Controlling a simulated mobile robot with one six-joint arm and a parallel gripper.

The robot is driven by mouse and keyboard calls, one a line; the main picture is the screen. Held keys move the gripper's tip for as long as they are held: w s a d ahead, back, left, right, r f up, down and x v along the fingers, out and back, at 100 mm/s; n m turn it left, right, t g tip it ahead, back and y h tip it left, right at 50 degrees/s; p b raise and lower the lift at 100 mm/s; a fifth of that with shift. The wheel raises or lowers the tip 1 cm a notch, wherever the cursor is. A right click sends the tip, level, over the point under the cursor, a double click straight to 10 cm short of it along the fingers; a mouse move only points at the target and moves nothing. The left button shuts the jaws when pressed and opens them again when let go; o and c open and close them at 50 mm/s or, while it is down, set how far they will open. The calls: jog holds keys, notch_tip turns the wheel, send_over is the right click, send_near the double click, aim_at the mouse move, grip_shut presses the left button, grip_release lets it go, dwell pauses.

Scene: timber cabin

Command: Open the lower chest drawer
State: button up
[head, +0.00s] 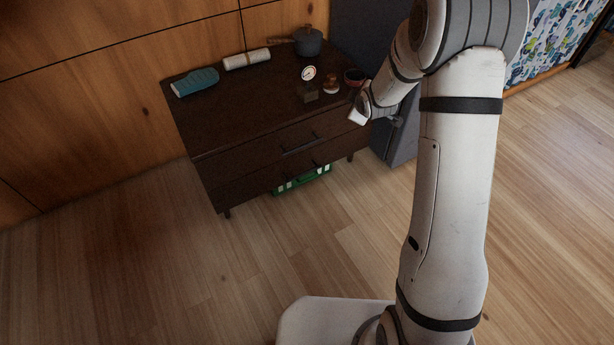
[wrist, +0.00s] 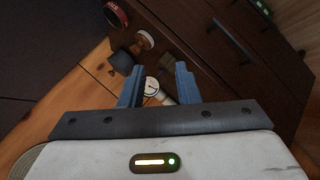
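The dark brown chest (head: 235,125) stands against the timber wall in the head view. Its front has an upper drawer with a dark bar handle (head: 300,147) and a lower drawer (head: 243,190) beneath it. Both drawers look shut. The lower handle is dark and hard to make out. My gripper (head: 357,118) is at the chest's front right corner, above and right of the drawer handles. In the wrist view my gripper (wrist: 158,84) has its two blue-grey fingers apart with nothing held between them. The chest front (wrist: 225,75) shows there, tilted.
A green crate (head: 303,181) sits under the chest. The floor in front is clear.

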jog(key=w+a+f+n+t+y+b, duration=0.1)
jog(key=w+a+f+n+b, duration=0.1)
jog(key=f, duration=0.5)
jog(key=w+a+f+n+b, duration=0.1)
jog(key=w+f+b, duration=0.1)
jog(key=f, duration=0.5)
jog(key=n+t+y+b, duration=0.2)
jog(key=n+y+b, duration=0.5)
jog(key=b, duration=0.4)
send_near(306, 173)
jog(key=w+a+n+h, duration=0.1)
jog(key=w+a, duration=0.1)
jog(key=b+x, duration=0.1)
jog(key=x, duration=0.1)
jog(key=b+x, duration=0.1)
jog(key=x, duration=0.2)
jog(key=b+x, duration=0.1)
jog(key=x, duration=0.2)
jog(key=shift+d+f, duration=0.2)
jog(key=shift+f, duration=0.05)
grip_shut()
